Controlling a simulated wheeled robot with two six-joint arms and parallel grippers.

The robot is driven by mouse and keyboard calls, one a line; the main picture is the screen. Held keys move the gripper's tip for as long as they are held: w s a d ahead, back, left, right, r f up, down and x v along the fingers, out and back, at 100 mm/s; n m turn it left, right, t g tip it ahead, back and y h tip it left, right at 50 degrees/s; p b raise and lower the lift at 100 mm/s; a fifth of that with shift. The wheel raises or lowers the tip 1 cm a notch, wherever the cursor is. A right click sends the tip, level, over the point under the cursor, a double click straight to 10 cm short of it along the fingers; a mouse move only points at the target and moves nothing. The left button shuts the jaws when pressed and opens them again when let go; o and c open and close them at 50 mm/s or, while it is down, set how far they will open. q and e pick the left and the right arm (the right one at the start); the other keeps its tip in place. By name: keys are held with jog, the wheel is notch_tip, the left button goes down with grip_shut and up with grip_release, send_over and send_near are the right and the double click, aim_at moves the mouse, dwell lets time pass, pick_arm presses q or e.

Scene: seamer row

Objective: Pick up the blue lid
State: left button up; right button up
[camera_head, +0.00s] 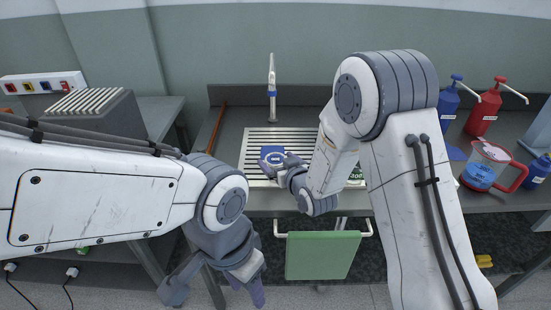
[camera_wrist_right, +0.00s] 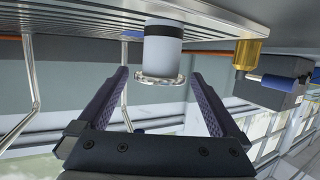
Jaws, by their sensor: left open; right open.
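A blue square piece (camera_head: 267,151) shows on the slatted metal rack (camera_head: 250,136), with a pale round shape over it. A flat blue piece (camera_head: 453,153) lies on the counter at the right, beside the jug. I cannot tell which of them is the lid. My right gripper (camera_head: 281,164) is low at the rack beside the blue square. In the right wrist view, which is upside down, its jaws are open on both sides of a pale cylinder (camera_wrist_right: 163,52) with a dark band and clear rim. My left gripper (camera_head: 213,291) is open and empty, low in front of the counter.
A tap (camera_head: 272,85) stands behind the rack. At the right are blue (camera_head: 448,101) and red (camera_head: 484,112) pump bottles and a clear jug (camera_head: 481,172) with blue liquid and a red handle. A green cloth (camera_head: 322,255) hangs on the front rail. A grey finned box (camera_head: 92,120) stands left.

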jog(key=c, duration=1.2)
